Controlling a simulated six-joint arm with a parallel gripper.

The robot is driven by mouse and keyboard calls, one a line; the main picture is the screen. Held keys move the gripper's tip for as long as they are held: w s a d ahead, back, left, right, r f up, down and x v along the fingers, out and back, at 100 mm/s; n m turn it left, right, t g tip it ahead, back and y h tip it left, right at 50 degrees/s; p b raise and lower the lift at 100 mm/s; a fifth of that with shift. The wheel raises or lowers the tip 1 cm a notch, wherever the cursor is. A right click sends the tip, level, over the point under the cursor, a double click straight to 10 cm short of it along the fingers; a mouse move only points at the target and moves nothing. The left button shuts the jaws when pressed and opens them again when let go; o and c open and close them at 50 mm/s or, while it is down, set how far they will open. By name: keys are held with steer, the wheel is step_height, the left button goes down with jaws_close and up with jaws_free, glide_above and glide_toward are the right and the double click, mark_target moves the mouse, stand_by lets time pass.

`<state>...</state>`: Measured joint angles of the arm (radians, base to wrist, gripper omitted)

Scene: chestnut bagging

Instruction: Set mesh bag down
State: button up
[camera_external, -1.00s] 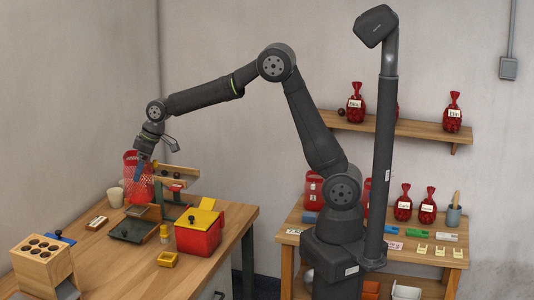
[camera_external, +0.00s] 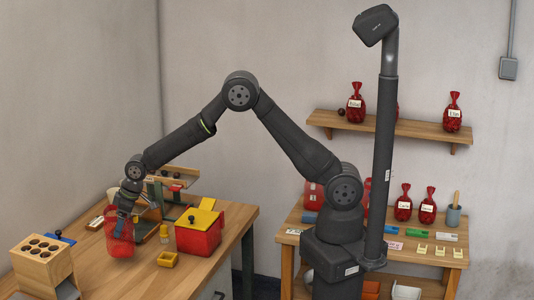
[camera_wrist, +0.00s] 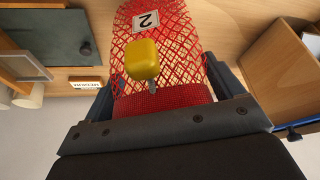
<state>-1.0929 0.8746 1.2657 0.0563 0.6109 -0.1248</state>
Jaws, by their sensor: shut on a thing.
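The red mesh bag (camera_external: 119,238) hangs upright below my gripper (camera_external: 124,212) over the front part of the wooden workbench. My gripper is shut on the bag's top. I cannot tell whether its bottom touches the bench. In the wrist view the mesh bag (camera_wrist: 180,50) shows a white label with a "2" and lies between my gripper's fingers (camera_wrist: 160,90). A yellow block (camera_wrist: 142,60) with a metal pin appears in front of the mesh.
A wooden block with holes (camera_external: 42,264) stands at the bench's front left. Bare bench (camera_external: 145,285) lies in front.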

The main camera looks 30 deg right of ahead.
steer(key=shift+a+f, duration=0.1)
steer(key=shift+f, duration=1.95)
steer(key=shift+f, duration=0.2)
steer(key=o, duration=0.8)
steer(key=shift+c, duration=0.2)
steer(key=shift+r, duration=0.15)
steer(key=v, duration=1.2)
steer(key=shift+s, duration=0.15)
